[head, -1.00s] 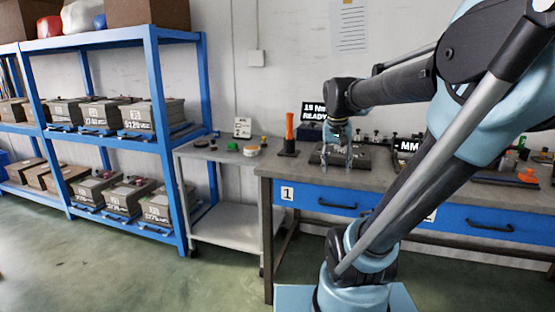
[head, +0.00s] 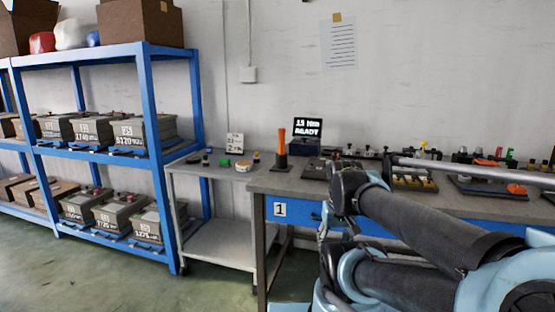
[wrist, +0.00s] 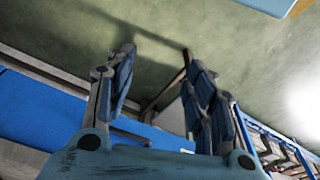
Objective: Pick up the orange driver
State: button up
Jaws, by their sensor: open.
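The orange driver (head: 282,141) stands upright in a black holder (head: 281,163) near the left end of the workbench in the head view. It does not show in the wrist view. My gripper (wrist: 160,62) is open in the wrist view, with its two blue-padded fingers apart and nothing between them. It points over the green floor beside a blue drawer front. In the head view my folded arm is low in front of the bench, right of the driver, and mostly hides the gripper.
The workbench (head: 262,183) has blue drawers and a lit display (head: 307,128) behind the driver. Trays of small parts (head: 412,183) lie to the right. A grey side cart (head: 222,243) and a blue shelf rack (head: 155,150) with boxes stand left. The floor at lower left is clear.

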aim_at(281, 149)
jog(key=z, duration=0.65)
jog(key=k, duration=1.3)
jog(key=u, duration=0.65)
jog(key=i, duration=1)
